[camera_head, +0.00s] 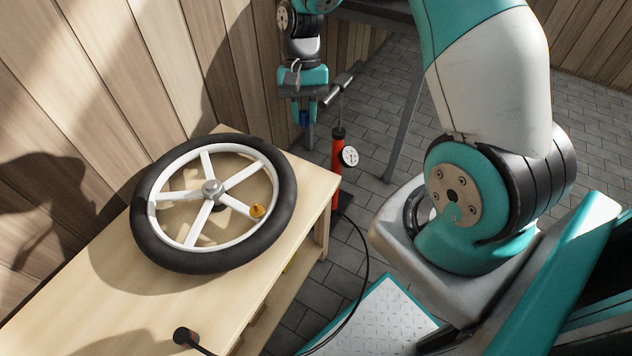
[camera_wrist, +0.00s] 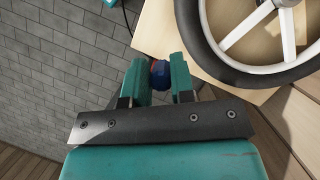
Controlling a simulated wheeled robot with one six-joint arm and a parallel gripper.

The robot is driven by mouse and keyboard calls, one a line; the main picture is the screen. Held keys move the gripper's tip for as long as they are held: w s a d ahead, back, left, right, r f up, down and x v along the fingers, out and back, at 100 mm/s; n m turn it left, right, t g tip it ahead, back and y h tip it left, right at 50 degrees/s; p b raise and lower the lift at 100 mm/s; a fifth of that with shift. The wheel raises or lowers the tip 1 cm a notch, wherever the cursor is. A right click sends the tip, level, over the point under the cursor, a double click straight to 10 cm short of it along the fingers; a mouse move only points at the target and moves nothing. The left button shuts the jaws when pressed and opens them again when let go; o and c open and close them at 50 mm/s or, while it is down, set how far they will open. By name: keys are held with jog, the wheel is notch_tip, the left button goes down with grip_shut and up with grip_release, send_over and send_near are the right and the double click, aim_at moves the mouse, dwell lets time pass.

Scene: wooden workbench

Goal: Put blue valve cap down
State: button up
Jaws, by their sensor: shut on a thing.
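The blue valve cap (camera_wrist: 161,74) is between the fingers of my gripper (camera_wrist: 168,80) in the wrist view, and the fingers are shut on it. In the head view my gripper (camera_head: 304,115) hangs beyond the far right corner of the workbench, near the wall, with the small dark blue cap (camera_head: 304,118) at its fingertips. In the wrist view the cap appears beside the workbench edge; its height relative to the top is hard to tell. The wooden workbench (camera_head: 108,308) carries a spoked wheel with a black tyre (camera_head: 283,215).
A yellow-orange piece (camera_head: 257,211) sits on the wheel near its rim. A red floor pump (camera_head: 337,165) with a gauge stands by the bench's right end. A black hose end (camera_head: 183,336) lies at the bench's front. Bare bench top shows at the near left.

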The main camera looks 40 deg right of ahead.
aim_at(317, 183)
jog(key=d+f+m+t+b, duration=0.1)
jog(key=f+m+b, duration=0.1)
jog(key=f, duration=0.4)
jog(key=s+f+m+t+y+b, duration=0.1)
jog(key=f+m+b, duration=0.1)
jog(key=f, duration=0.4)
jog(key=s+d+f+m+t+b, duration=0.1)
jog(key=f+m+b, duration=0.1)
jog(key=f+m, duration=0.2)
jog(key=shift+s+d+f+m+y+b, duration=0.1)
jog(key=shift+d+f+m+y+b, duration=0.1)
jog(key=shift+f, duration=0.55)
jog(key=shift+d+f+m+y+b, duration=0.1)
jog(key=shift+f+y, duration=0.1)
jog(key=shift+f, duration=0.5)
